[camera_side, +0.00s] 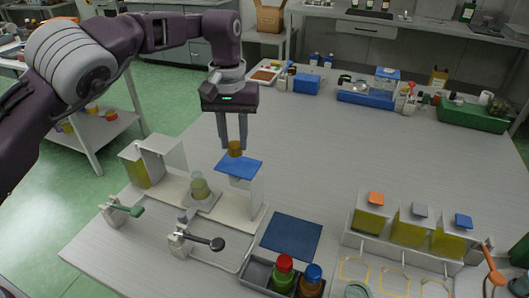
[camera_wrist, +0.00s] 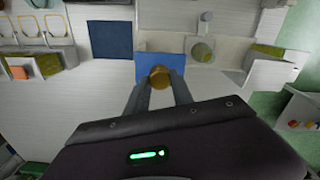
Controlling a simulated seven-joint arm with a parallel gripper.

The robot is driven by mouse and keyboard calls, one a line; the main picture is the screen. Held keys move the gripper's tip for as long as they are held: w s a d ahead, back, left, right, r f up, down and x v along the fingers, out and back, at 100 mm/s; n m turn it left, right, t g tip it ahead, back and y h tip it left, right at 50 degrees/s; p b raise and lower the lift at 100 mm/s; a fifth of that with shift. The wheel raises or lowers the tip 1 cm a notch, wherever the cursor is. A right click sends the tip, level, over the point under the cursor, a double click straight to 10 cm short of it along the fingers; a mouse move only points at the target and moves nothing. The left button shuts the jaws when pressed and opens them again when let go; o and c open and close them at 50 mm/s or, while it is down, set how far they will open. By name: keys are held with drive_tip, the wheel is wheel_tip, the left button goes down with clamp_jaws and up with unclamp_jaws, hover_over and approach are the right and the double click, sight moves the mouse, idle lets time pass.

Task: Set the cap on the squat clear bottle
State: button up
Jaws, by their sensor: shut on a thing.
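My gripper (camera_side: 234,145) points down and is shut on a small amber-brown cap (camera_side: 235,151). The cap also shows between the fingertips in the wrist view (camera_wrist: 160,77). It is over or just beside a blue plate (camera_side: 238,170) on a white stand; I cannot tell whether it touches the plate. The squat clear bottle (camera_side: 200,189), holding yellowish liquid, stands upright on a small pale base, left of and nearer than the cap in the side view. In the wrist view the bottle (camera_wrist: 201,51) is to the right of the cap. The bottle's mouth is too small to make out.
A white upright panel (camera_side: 163,157) and an oil container (camera_side: 134,170) stand left of the bottle. Levers with green (camera_side: 125,208) and black (camera_side: 205,241) handles are in front. A blue mat (camera_side: 292,236) lies to the right. The table's middle (camera_side: 330,150) is clear.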

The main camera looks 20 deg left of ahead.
drive_tip(key=a+n, duration=0.3)
drive_tip(key=a, duration=0.9)
drive_tip(key=shift+s+a+f, duration=0.1)
drive_tip(key=shift+s+f, duration=0.1)
drive_tip(key=shift+f, duration=2.05)
drive_tip(key=shift+s+f, duration=0.15)
drive_tip(key=shift+f, duration=2.1)
drive_tip(key=shift+f, duration=0.45)
drive_tip(key=shift+f, duration=0.35)
drive_tip(key=shift+f, duration=0.3)
